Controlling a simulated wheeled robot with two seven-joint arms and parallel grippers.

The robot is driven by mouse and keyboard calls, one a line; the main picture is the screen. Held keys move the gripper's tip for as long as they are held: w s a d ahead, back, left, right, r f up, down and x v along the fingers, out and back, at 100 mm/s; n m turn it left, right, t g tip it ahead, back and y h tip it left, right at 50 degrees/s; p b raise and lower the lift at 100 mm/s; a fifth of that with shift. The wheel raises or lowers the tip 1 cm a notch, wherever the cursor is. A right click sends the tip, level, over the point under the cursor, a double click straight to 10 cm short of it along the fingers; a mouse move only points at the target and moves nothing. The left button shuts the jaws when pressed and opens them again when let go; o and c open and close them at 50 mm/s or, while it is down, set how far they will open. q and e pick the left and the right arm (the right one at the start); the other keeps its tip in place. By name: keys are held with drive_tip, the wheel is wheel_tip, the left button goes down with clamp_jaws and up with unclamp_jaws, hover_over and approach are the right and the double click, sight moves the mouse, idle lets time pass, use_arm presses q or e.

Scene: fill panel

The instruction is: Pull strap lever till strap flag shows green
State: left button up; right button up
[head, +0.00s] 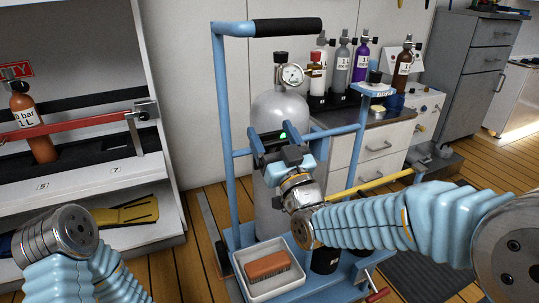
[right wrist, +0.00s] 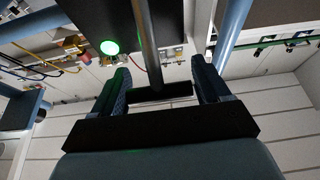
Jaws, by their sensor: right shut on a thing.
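The tall grey cylinder (head: 278,108) stands upright on a blue cart (head: 222,110). My right gripper (head: 280,148) is in front of the cylinder at strap height. In the right wrist view, the strap lever (right wrist: 148,45) is a dark rod with a crossbar between my right gripper's fingers (right wrist: 160,92), which are shut on it. The strap flag is a round light glowing green in the right wrist view (right wrist: 110,47); a small green glow shows beside the gripper in the head view (head: 283,136). The gripper hides most of the strap. My left gripper is out of view.
A shelf with a red bar (head: 75,127) and an orange bottle (head: 38,125) is at left. A counter with several bottles (head: 361,62) stands behind right.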

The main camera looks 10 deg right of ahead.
drive_tip(key=shift+s+d+f+t+b, duration=0.15)
drive_tip(key=shift+s+f+t+b, duration=0.2)
drive_tip(key=shift+t, duration=0.25)
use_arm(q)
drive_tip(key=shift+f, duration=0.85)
use_arm(e)
drive_tip(key=shift+s+d+t+y, duration=0.1)
drive_tip(key=shift+s+t+y, duration=0.3)
drive_tip(key=shift+t, duration=0.2)
drive_tip(key=o, duration=1.5)
